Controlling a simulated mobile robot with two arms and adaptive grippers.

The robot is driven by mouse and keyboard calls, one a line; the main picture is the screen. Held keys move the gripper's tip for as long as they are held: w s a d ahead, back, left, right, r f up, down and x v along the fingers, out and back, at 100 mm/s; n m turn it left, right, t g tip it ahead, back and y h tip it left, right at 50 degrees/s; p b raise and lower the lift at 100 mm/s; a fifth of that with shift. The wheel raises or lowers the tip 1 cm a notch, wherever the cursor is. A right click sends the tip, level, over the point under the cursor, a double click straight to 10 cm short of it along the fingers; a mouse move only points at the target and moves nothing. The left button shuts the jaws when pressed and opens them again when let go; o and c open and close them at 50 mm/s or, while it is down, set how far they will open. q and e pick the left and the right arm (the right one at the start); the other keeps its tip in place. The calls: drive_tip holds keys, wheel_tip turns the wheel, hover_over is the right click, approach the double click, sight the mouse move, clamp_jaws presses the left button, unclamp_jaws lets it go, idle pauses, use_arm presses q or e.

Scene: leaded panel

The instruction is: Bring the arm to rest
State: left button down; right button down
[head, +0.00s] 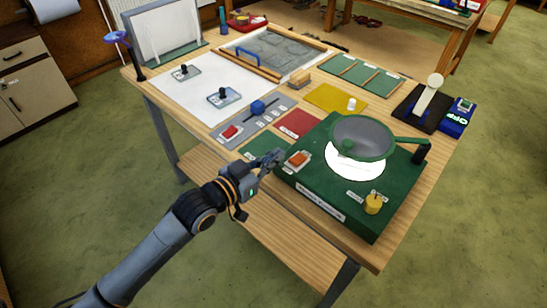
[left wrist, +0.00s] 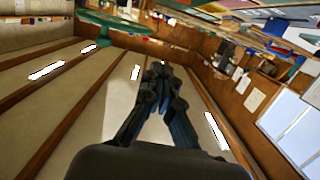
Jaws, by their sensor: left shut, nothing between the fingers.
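My left arm comes in from the lower left in the head view. Its gripper (head: 273,158) is shut and empty, with the fingertips by the front left corner of the green base (head: 330,190) and close to the orange switch (head: 298,159). I cannot tell whether it touches the base. In the left wrist view the dark fingers (left wrist: 160,72) are together with nothing between them. My right gripper is not in view.
The green floor (head: 80,170) left of the bench is clear.

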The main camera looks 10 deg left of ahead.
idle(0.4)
use_arm(q)
drive_tip(key=w+a+f+n+g+y, duration=0.15)
drive_tip(key=a+f, duration=0.25)
drive_tip(key=f, duration=0.6)
drive_tip(key=a+f+n+y, duration=0.1)
drive_tip(key=a+f+y, duration=0.2)
drive_tip(key=f, duration=0.6)
drive_tip(key=s+a+f+n+g+y+b, duration=0.1)
drive_tip(key=s+a+f, duration=0.1)
drive_tip(key=s+f, duration=0.35)
drive_tip(key=s+a+f+g+y, duration=0.1)
drive_tip(key=s+a+f, duration=0.15)
drive_tip(key=f, duration=0.65)
drive_tip(key=s+a+f+n+g+y+b, duration=0.1)
drive_tip(key=s+a+f, duration=0.2)
drive_tip(key=f, duration=0.4)
drive_tip(key=s+a+f+g, duration=0.1)
drive_tip(key=s+f, duration=0.5)
drive_tip(key=s, duration=0.6)
drive_tip(key=s+a+f+g+y, duration=0.1)
drive_tip(key=s+f+g, duration=0.3)
drive_tip(key=s+f, duration=0.3)
drive_tip(key=s+a+f+g+y+b, duration=0.1)
drive_tip(key=s+f, duration=0.6)
drive_tip(key=s, duration=0.9)
drive_tip(key=shift+s+g, duration=0.3)
drive_tip(key=shift+g, duration=0.55)
